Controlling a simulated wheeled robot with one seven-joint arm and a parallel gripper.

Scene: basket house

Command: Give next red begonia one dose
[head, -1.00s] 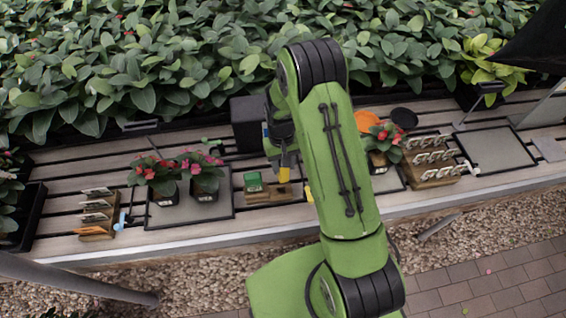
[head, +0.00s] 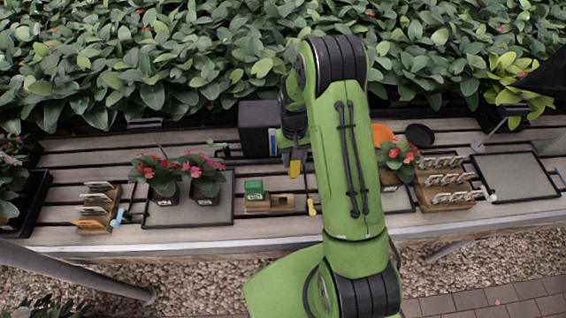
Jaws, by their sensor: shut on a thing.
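My gripper (head: 293,150) is shut on a small yellow piece (head: 294,169), which hangs above the bench, up and right of a wooden block holder (head: 258,208). A green block (head: 254,187) sits in the holder's left part; its right part looks empty. A red-flowered potted plant (head: 160,178) stands on the left grey tray (head: 225,209), beside a pink-flowered one (head: 206,180). Another red-flowered plant (head: 398,156) stands right of my arm, its pot partly hidden by my arm. Dose markings are too small to read.
A dark box (head: 258,125) stands behind my gripper. Wooden racks of tags stand at left (head: 97,212) and right (head: 441,182). A yellow-tipped tool (head: 311,208) lies right of the holder. The far-right grey tray (head: 515,174) is empty.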

